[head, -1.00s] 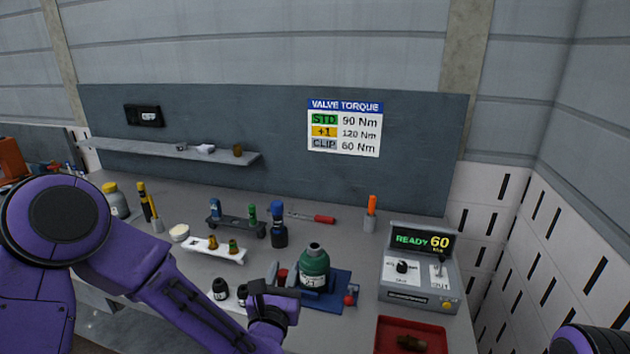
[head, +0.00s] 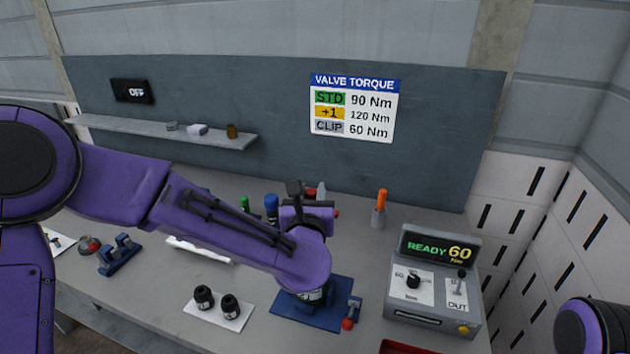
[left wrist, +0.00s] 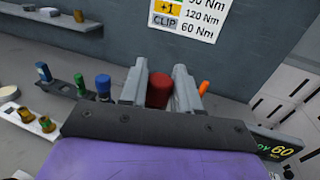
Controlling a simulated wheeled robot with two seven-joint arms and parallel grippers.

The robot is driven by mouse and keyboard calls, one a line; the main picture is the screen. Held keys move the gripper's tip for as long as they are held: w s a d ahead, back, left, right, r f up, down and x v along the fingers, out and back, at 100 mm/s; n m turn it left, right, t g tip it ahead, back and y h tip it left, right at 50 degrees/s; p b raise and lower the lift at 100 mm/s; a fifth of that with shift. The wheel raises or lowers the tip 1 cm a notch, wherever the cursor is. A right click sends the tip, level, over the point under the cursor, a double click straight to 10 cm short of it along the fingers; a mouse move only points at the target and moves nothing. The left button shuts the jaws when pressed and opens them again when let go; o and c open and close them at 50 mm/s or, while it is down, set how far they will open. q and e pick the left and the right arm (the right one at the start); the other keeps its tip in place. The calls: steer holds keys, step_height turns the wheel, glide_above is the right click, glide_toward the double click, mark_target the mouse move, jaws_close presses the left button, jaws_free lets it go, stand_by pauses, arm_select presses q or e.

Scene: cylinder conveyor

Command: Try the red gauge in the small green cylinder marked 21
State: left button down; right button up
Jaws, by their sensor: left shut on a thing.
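The gauge also shows as a small red patch in the head view (head: 311,193). The green cylinder (head: 312,299) stands on the blue fixture; my left forearm hides most of it, and its number cannot be read. My right gripper is out of view.
Two dark fittings (head: 229,306) sit on a white card left of the fixture. The torque box (head: 433,318) reading READY 60 stands to the right, with a red tray (head: 405,347) in front. Blue- (head: 271,205) and green-capped (head: 244,203) items stand behind my forearm.

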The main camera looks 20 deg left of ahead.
arm_select(q)
steer(key=shift+w+d, duration=0.1)
steer(key=shift+d, duration=0.05)
steer(key=shift+d+f, duration=0.1)
steer(key=shift+f, duration=0.1)
steer(key=shift+s+a+f+b, duration=0.2)
steer(key=shift+s+f+b, duration=0.45)
steer(key=shift+s+b, duration=0.1)
steer(key=f+b, duration=0.1)
steer(key=f, duration=0.1)
steer(key=f+b, duration=0.1)
steer(key=f, duration=0.1)
steer(key=shift+w+a+b, duration=0.15)
steer(key=shift+w+b, duration=0.15)
steer(key=shift+w, duration=0.1)
steer(key=shift+f, duration=0.2)
steer(key=shift+b, duration=0.35)
steer(key=shift+s+r, duration=0.15)
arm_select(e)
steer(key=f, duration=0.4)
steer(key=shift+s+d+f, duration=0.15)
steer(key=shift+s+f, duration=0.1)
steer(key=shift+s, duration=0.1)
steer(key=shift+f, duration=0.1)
